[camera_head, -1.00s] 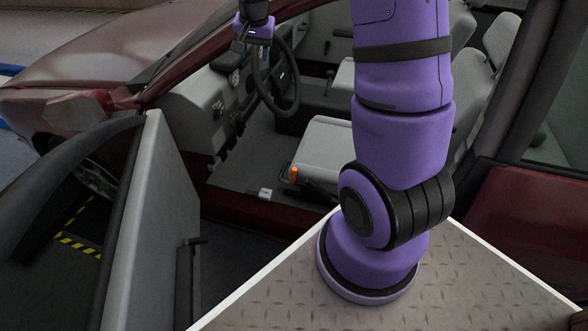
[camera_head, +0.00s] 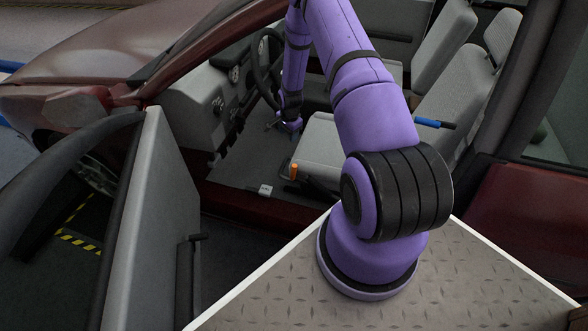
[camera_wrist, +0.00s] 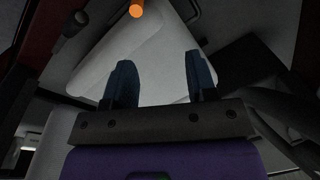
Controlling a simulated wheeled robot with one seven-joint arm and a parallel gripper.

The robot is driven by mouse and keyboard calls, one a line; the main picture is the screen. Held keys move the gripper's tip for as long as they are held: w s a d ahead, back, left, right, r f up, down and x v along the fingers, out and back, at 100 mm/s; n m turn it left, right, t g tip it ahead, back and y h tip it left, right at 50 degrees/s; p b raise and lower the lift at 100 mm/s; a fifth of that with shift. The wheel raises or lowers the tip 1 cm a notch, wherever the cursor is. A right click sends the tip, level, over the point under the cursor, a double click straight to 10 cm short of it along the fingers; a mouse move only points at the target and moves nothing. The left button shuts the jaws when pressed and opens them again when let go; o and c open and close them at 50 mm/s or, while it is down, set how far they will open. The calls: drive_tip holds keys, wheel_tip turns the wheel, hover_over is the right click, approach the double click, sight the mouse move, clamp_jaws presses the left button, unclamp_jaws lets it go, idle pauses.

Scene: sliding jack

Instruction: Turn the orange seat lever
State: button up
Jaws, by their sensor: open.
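The orange seat lever (camera_head: 294,171) is a small upright cylinder at the near front corner of the grey seat (camera_head: 322,142) in the head view. In the wrist view the orange lever (camera_wrist: 136,8) shows at the top edge, partly cut off, beyond my fingertips. My gripper (camera_head: 280,124) is inside the car in the head view, in front of the seat and farther in than the lever. In the wrist view my gripper (camera_wrist: 158,75) has its two dark fingers apart, with nothing between them but the light seat surface behind. It is not touching the lever.
The steering wheel (camera_head: 265,70) and dashboard (camera_head: 190,95) are left of and beyond my gripper. The open car door (camera_head: 150,220) stands at the left. The seat backrest (camera_head: 455,100) is to the right. Footwell floor (camera_head: 235,170) is open left of the lever.

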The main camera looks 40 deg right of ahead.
drive_tip(key=m, duration=0.2)
hover_over(295, 166)
drive_tip(key=f, duration=0.9)
drive_tip(key=shift+s+a+f, duration=0.1)
drive_tip(key=shift+s+f, duration=0.15)
drive_tip(key=f, duration=0.7)
drive_tip(key=w+f, duration=0.1)
drive_tip(key=f, duration=0.2)
drive_tip(key=shift+f, duration=0.25)
clamp_jaws()
